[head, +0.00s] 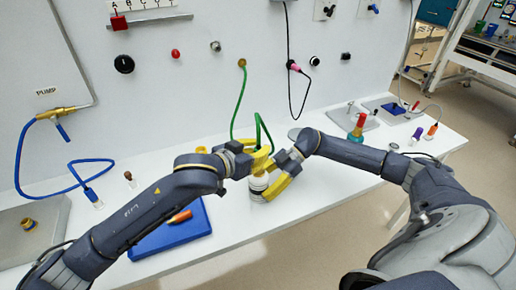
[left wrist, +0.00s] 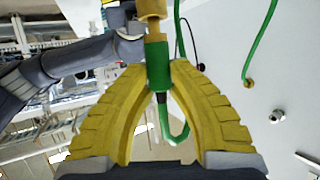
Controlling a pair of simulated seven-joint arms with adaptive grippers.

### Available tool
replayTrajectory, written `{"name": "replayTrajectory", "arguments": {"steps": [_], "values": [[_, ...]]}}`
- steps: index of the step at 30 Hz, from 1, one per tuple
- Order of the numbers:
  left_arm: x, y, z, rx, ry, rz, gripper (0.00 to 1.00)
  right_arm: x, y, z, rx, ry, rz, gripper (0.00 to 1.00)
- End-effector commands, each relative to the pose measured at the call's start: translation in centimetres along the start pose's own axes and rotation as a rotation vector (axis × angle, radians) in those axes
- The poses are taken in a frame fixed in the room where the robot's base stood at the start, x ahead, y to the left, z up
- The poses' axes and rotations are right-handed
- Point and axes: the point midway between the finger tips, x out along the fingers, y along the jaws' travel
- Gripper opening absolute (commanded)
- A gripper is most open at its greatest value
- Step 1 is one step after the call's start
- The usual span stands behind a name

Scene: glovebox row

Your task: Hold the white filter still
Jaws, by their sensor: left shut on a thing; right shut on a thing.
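The white filter (head: 259,184) stands upright on the white bench in the middle of the head view, a short cylinder with a dark band. My right gripper (head: 271,190) has its yellow fingers shut around it, covering part of its side. My left gripper (head: 262,163) is just above the filter, shut on the green hose end (left wrist: 157,62). In the left wrist view this green sleeve sits between the yellow fingertips, with a brass-coloured piece (left wrist: 153,12) beyond it. Whether the hose end touches the filter is hidden by the fingers.
The green hose (head: 239,100) loops down from a wall port. A blue tray (head: 188,232) with an orange-handled tool lies at front left. A blue hose (head: 60,188) lies further left. A red-topped bottle (head: 358,126) stands behind my right arm.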

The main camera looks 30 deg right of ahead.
Motion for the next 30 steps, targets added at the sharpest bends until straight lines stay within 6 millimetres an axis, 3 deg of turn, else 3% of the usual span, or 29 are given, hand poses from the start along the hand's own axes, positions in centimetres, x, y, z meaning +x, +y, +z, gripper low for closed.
{"name": "replayTrajectory", "arguments": {"steps": [20, 21, 27, 30], "values": [[0.5, 0.0, 1.3, 0.0, 0.0, 0.0, 0.0, 0.0, 0.0, 0.0, 0.0, 0.0, 0.0, 0.39], [0.5, 0.0, 1.3, 0.0, 0.0, 0.0, 0.24, 0.0, 0.0, 0.0, 0.0, 0.0, 0.0, 0.39], [0.5, 0.0, 1.3, 0.0, 0.0, 0.0, 0.45, 0.0, 0.0, 0.0, 0.0, 0.0, 0.0, 0.39], [0.5, 0.0, 1.3, 0.0, 0.0, 0.0, 0.45, 0.0, 0.0, 0.0, 0.0, 0.0, 0.0, 0.39]]}}
